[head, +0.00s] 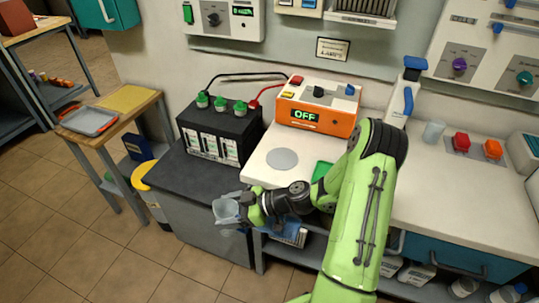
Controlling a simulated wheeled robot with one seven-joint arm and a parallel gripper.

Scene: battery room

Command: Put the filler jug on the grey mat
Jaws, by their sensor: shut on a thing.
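The filler jug (226,210), a pale translucent vessel, is held at the end of my arm, over the front edge of the dark battery stand. My gripper (245,207) is shut on it from its right side. The jug appears roughly upright and clear of any surface, though its exact height is hard to tell. The grey mat (282,159) is a flat round disc on the white bench, behind and to the right of my gripper. Its top is bare and in full view.
A black battery (218,130) with green caps stands left of the mat, wired to an orange charger (316,106) reading OFF. A white-and-blue bottle (403,100) stands farther right.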

